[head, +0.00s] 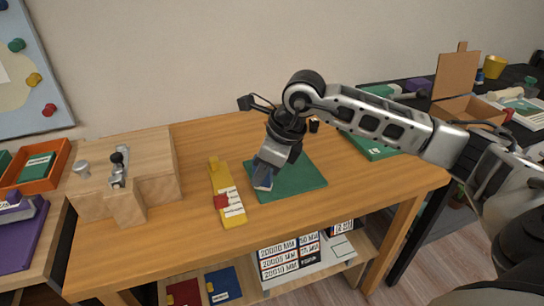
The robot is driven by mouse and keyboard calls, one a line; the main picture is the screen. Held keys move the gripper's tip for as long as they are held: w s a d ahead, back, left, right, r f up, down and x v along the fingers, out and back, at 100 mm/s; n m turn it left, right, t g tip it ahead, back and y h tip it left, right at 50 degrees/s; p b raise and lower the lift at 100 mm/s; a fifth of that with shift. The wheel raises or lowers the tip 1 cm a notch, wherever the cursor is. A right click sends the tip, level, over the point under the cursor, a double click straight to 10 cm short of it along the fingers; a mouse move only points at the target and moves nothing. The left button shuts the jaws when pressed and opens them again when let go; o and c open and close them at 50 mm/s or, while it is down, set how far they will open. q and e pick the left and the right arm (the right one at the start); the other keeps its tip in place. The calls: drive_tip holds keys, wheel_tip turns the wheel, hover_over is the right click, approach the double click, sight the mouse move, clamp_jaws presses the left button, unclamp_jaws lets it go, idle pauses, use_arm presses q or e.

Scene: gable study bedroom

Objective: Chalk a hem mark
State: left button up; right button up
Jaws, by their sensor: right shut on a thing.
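My right gripper (268,164) points down over the green mat (303,181) on the wooden table. It is shut on a small blue piece (263,182), which looks like the chalk. The piece is low over the mat's left part; I cannot tell whether it touches. No hem or chalk mark can be made out. A yellow gauge (234,217) with a red slider (221,202) and white labels lies just left of the mat. My left gripper is out of view.
A wooden block stand (151,181) with a metal clamp (118,170) stands at the table's left. An orange tray (51,168) is farther left. The shelf below holds labelled boxes (280,262). A dark table (405,104) at right carries an open cardboard box (459,80). The wooden table's front is clear.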

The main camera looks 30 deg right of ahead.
drive_tip(key=shift+w+d+f+m+t+h+b, duration=0.2)
drive_tip(key=shift+w+d+m+h+b, duration=0.35)
drive_tip(key=shift+m, duration=1.3)
drive_tip(key=shift+w+d+f+m+t+h+b, duration=0.2)
drive_tip(key=shift+d+m+h, duration=0.65)
drive_tip(key=shift+m, duration=1.05)
drive_tip(key=shift+w+d+f+m+t+h+b, duration=0.15)
drive_tip(key=shift+w+d+m+h+b, duration=0.4)
drive_tip(key=shift+m, duration=1.3)
wheel_tip(320, 180, down, 3)
drive_tip(key=shift+s+f+b, duration=0.1)
drive_tip(key=shift+f+b, duration=0.05)
drive_tip(key=shift+b, duration=0.7)
drive_tip(key=shift+f, duration=0.25)
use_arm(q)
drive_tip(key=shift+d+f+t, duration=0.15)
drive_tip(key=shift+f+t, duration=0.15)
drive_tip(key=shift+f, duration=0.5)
use_arm(e)
drive_tip(key=shift+f, duration=0.1)
use_arm(q)
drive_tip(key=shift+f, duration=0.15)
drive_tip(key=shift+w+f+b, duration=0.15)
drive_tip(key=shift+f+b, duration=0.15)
drive_tip(key=shift+b, duration=0.25)
use_arm(e)
drive_tip(key=shift+f, duration=0.45)
